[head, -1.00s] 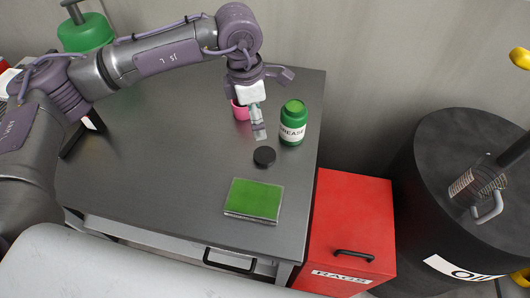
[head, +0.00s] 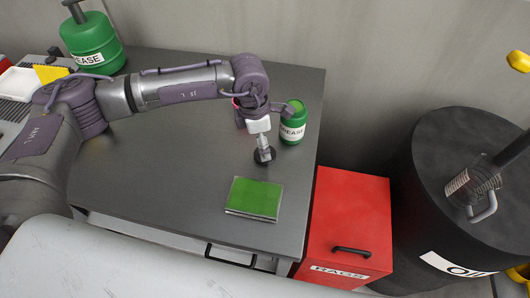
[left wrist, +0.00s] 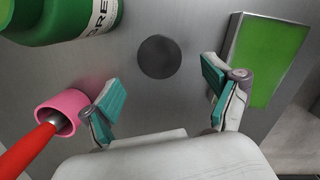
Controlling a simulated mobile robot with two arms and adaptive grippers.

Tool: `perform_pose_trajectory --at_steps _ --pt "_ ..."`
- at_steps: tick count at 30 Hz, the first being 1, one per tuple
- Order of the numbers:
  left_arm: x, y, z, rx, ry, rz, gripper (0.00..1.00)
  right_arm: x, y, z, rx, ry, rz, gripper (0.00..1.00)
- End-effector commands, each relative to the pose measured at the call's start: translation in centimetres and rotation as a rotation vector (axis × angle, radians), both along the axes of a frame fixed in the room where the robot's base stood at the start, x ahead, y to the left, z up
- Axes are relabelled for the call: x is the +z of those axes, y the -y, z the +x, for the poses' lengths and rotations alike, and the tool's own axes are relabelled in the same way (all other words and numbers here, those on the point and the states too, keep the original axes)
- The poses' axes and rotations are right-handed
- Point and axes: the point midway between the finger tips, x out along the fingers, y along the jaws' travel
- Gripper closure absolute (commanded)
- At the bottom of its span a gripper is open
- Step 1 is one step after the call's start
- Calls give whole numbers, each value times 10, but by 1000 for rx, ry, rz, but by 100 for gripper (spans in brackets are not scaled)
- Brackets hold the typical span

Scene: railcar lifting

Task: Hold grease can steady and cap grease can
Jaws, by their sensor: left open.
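The green grease can (head: 292,126) stands upright on the grey table near its right edge; its top is partly hidden by my left arm in the head view. It also shows at the upper left of the left wrist view (left wrist: 62,18). The round black cap (left wrist: 158,56) lies flat on the table, in front of the can and apart from it. My left gripper (head: 264,156) is directly over the cap in the head view. In the left wrist view its teal-padded fingers (left wrist: 163,92) are apart, with the cap beyond them and nothing between them. My right gripper is not in view.
A green pad in a tray (head: 254,198) lies at the table's front right. A pink cup with a red handle (left wrist: 62,110) is near the can. A larger green can (head: 92,40) stands back left. A red rags bin (head: 345,225) and black oil drum (head: 455,190) are right of the table.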

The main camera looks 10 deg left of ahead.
Motion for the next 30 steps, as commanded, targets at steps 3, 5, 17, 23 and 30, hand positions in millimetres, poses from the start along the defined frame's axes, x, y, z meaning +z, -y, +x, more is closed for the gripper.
perform_pose_trajectory --at_steps 3,5,17,23,30 --pt "-12 1 0 1 -5 2 12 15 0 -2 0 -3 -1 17" --pt "-22 2 1 1 -5 2 12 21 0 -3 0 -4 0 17" --pt "-49 5 3 -1 -1 -2 12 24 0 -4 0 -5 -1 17" --pt "-49 4 3 -1 -2 -1 19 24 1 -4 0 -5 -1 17" --pt "-48 4 3 -1 -2 -1 59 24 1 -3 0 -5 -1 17"
